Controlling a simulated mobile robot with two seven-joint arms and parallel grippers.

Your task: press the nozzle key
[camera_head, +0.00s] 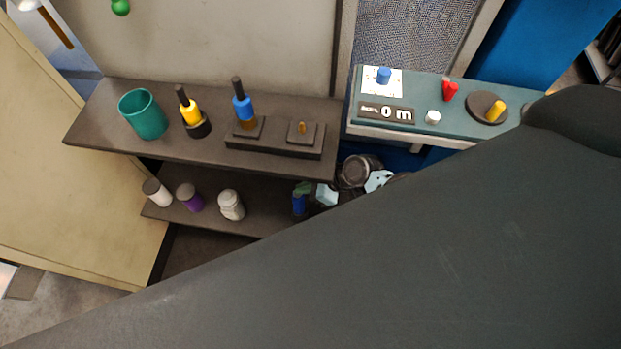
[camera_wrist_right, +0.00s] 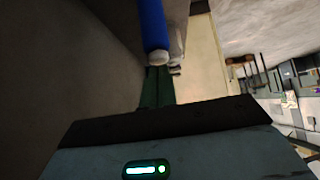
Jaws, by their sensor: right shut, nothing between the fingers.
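A teal control panel (camera_head: 470,92) stands at the upper right in the head view. It carries a blue key (camera_head: 384,76) on a white plate, a red key (camera_head: 450,91), a white button (camera_head: 433,117) and a yellow knob (camera_head: 495,111) on a dark disc. A dark display (camera_head: 386,112) reads "0 m". I cannot tell from the markings which one is the nozzle key. My right gripper (camera_wrist_right: 158,74) shows in the right wrist view, shut and empty, with a blue cylinder (camera_wrist_right: 152,24) beyond its fingers. My left gripper is not in view.
A dark shelf (camera_head: 100,120) holds a teal cup (camera_head: 143,114), a yellow-handled tool (camera_head: 189,108) and a blue-handled tool (camera_head: 242,103). Small jars stand on the lower shelf (camera_head: 265,212). A large dark part of mine hides the lower right in the head view.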

